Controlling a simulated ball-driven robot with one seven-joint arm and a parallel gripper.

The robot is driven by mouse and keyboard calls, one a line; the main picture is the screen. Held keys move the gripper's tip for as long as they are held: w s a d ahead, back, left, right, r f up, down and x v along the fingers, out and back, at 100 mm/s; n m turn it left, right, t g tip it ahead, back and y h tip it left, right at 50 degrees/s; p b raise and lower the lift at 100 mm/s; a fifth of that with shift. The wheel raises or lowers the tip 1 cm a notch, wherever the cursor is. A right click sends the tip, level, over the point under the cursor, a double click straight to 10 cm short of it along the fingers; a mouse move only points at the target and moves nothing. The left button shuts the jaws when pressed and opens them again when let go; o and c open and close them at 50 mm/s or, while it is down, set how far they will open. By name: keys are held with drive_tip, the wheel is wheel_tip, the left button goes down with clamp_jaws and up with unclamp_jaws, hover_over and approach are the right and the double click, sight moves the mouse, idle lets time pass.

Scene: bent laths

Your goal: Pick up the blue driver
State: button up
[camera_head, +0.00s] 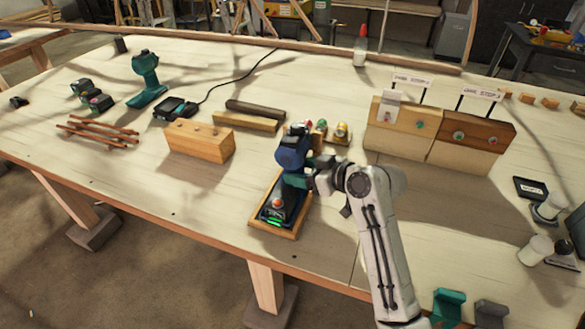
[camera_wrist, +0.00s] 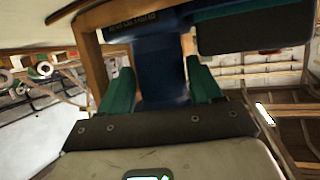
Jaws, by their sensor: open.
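The blue driver (camera_head: 291,152) stands upright at a wood-framed dark holder (camera_head: 251,221) near the table's front edge. The holder has an orange-red knob and a green light at its front. My gripper (camera_head: 309,180) reaches in from the right at the driver's handle. In the wrist view, the blue driver (camera_wrist: 160,55) fills the space between the two green fingers of my gripper (camera_wrist: 160,85). The jaws are open, one finger on each side of the handle. Whether either finger touches it cannot be told. The driver's lower part is partly hidden by my gripper.
A wooden block (camera_head: 199,142) stands left of the driver, with reddish rods (camera_head: 97,130) farther left. A green driver (camera_head: 146,78) stands farther back. Small coloured-tipped pieces (camera_head: 340,132) sit close behind my gripper. Two slanted wooden boards (camera_head: 437,130) stand at right.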

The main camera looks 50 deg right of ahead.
drive_tip(key=shift+w+f, duration=0.15)
drive_tip(key=shift+w, duration=0.3)
drive_tip(key=c, duration=1)
drive_tip(key=shift+c, duration=0.7)
drive_tip(key=shift+r, duration=0.25)
